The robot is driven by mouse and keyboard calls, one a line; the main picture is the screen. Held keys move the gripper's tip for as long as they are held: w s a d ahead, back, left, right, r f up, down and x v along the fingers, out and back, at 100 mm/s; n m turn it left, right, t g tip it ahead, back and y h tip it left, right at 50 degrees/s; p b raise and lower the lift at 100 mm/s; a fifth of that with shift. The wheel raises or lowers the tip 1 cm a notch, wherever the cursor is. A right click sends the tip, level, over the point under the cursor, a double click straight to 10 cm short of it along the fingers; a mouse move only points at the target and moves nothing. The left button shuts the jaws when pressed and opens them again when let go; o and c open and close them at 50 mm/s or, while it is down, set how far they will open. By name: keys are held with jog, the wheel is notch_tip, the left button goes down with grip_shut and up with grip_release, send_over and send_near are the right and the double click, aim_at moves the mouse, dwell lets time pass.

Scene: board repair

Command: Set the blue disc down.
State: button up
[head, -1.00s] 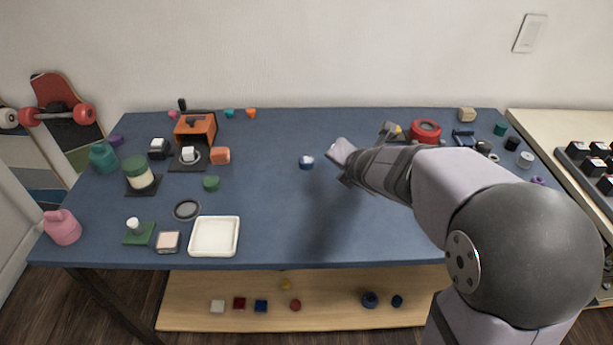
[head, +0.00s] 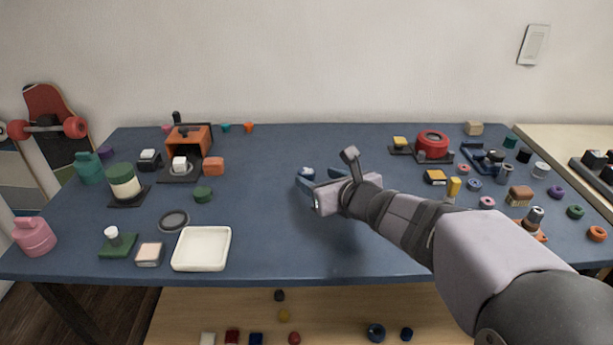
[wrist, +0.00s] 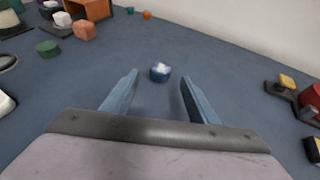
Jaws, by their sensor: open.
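A small blue disc (wrist: 160,73) with a whitish top sits on the blue table mat, beyond and between my open fingertips in the wrist view. In the head view the disc (head: 307,173) is at the table's middle, just past my gripper (head: 322,176). My gripper also shows in the wrist view (wrist: 158,82), its two blue fingers spread apart with nothing between them. I cannot tell whether a finger touches the disc; in the wrist view they look apart.
A white tray (head: 202,249) is at the front left. An orange box machine (head: 188,141) stands at the back left. A red round device (head: 432,145) and several small parts crowd the right side. The mat around the disc is clear.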

aim_at(307, 171)
jog(key=shift+b+x, duration=0.35)
jog(key=shift+x, duration=2.6)
jog(key=shift+r, duration=0.1)
jog(key=shift+d, duration=0.1)
jog(key=c, duration=1.2)
notch_tip(307, 171, up, 10)
jog(key=p, duration=0.6)
jog(key=shift+p, duration=0.35)
